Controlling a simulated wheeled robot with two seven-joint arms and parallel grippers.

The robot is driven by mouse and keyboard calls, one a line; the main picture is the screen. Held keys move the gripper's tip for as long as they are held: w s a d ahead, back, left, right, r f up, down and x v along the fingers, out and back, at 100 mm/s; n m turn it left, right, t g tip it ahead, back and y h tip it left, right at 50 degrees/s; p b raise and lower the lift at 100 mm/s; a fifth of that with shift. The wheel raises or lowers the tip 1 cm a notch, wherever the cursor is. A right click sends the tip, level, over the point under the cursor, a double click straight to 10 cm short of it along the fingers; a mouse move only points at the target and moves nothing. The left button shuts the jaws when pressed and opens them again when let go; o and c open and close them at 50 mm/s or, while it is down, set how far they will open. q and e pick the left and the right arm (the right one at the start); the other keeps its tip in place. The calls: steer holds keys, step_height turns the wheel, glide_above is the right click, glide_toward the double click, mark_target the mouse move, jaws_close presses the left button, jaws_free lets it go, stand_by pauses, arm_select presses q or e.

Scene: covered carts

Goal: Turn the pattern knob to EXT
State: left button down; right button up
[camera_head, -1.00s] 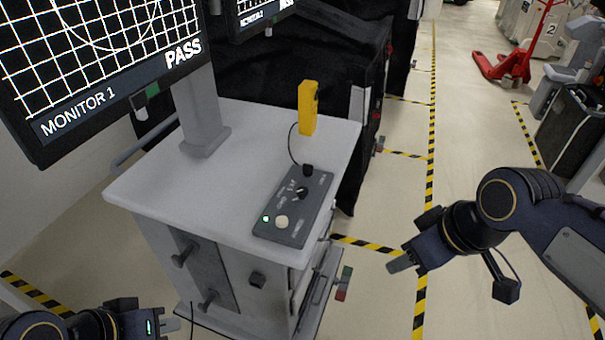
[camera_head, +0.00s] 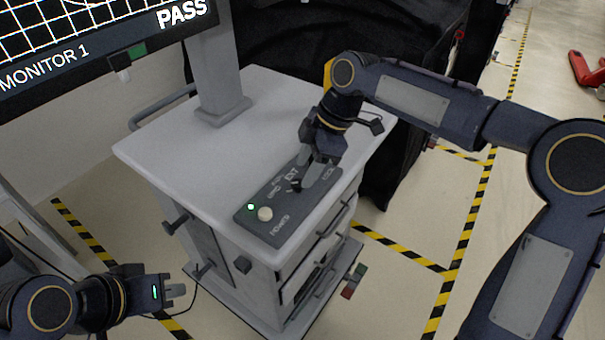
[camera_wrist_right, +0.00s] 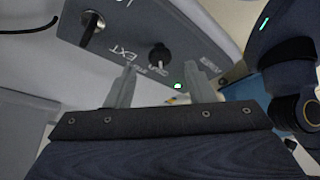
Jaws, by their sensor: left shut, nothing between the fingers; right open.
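The dark control panel (camera_head: 270,228) lies on the cart's top and also shows in the right wrist view (camera_wrist_right: 205,35). The pattern knob (camera_head: 295,185) is small and black, beside the EXT lettering; I cannot tell which mark it points to. In the right wrist view this knob (camera_wrist_right: 160,58) shows beyond and between the fingertips. My right gripper (camera_head: 313,183) is open above the panel, close to the knob; contact cannot be told. It hides the panel's far end in the head view. My left gripper (camera_head: 178,291) is shut and empty, low at the left, away from the panel.
Another knob (camera_wrist_right: 92,28) stands beyond EXT. The monitor (camera_head: 95,35) rises at the back left. A yellow device (camera_head: 327,74) is mostly hidden behind my right arm. The cart's left top (camera_head: 190,150) is clear.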

mark_target(298, 183)
steer(key=shift+x, duration=1.6)
steer(key=shift+c, duration=0.4)
steer(key=c, duration=0.9)
